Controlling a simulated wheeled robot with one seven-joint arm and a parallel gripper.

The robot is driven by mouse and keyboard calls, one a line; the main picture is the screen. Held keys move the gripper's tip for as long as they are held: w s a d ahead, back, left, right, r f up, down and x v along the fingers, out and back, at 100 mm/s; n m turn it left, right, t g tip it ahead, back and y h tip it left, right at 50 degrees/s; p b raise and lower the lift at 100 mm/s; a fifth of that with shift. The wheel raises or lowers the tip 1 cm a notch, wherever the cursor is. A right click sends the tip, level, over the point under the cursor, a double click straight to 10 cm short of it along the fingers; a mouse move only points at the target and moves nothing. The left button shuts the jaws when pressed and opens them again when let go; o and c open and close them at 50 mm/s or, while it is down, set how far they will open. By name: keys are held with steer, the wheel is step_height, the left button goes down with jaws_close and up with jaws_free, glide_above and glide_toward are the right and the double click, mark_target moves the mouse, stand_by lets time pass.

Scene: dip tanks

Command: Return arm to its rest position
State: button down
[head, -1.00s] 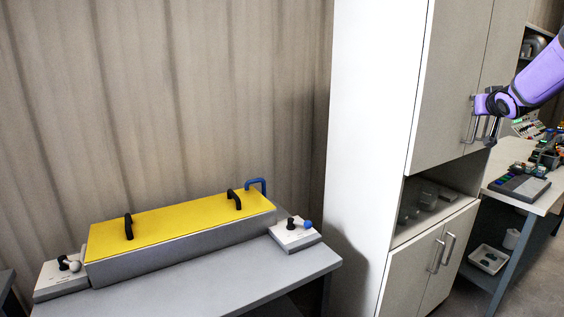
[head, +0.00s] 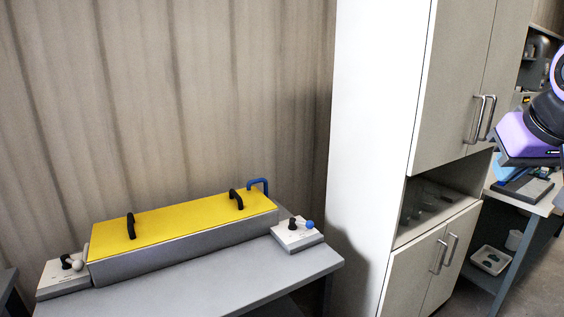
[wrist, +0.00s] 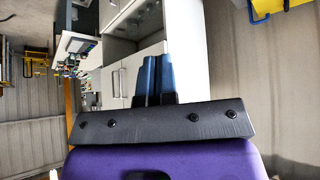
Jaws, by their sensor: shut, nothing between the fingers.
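My purple arm (head: 525,138) is at the right edge of the head view, in front of the bench beside the tall cabinet. My gripper (wrist: 155,75) shows in the wrist view, with its two blue-grey fingers close together and nothing held between them. The fingers point towards the white cabinet and are clear of it as far as I can tell.
A tall white cabinet (head: 374,110) with metal handles stands left of my arm. A grey table (head: 250,278) holds a long tank with a yellow lid (head: 185,218), black handles and control boxes at both ends. A cluttered bench (head: 545,205) stands behind my arm.

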steer(key=s+a+f+n+g+y, duration=0.1)
steer(key=s+a+f, duration=0.2)
steer(key=s, duration=0.6)
steer(key=shift+s+a+f+g, duration=0.15)
steer(key=shift+a+f+g, duration=0.2)
steer(key=shift+f, duration=0.3)
